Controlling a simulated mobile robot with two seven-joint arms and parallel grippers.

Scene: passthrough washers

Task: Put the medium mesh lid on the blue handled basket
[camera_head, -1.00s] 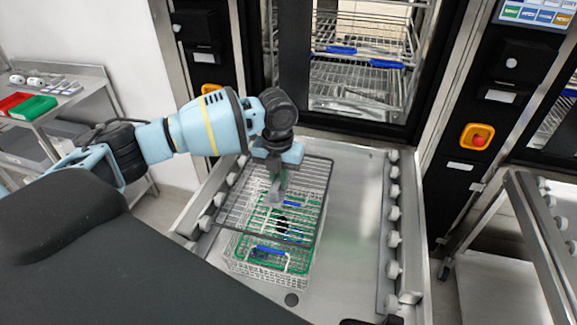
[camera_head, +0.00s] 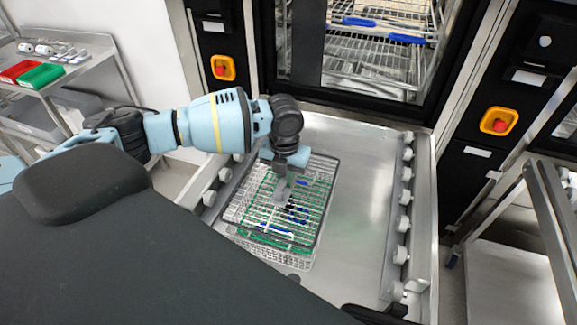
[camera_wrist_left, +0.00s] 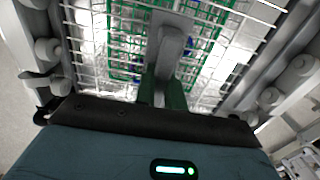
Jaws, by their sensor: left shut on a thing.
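The medium mesh lid (camera_head: 327,203), a wire grid with a dark rim, lies roughly level over the blue handled basket (camera_head: 284,260). The basket is pale mesh with a green frame and blue handles, and stands on the steel table. My left gripper (camera_head: 281,190) is shut on the lid's grey middle grip from above. The wrist view shows the gripper (camera_wrist_left: 163,90) on this grip, with lid wires (camera_wrist_left: 85,22) around it and green frame below. The lid covers most of the basket; its near wall shows past the lid. I cannot tell whether lid and basket touch. My right gripper is not seen.
The steel table (camera_head: 362,190) has white rollers along both sides and free room right of the basket. An open washer (camera_head: 375,75) with racks is behind it. A side cart (camera_head: 60,80) with red and green bins is at the left.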

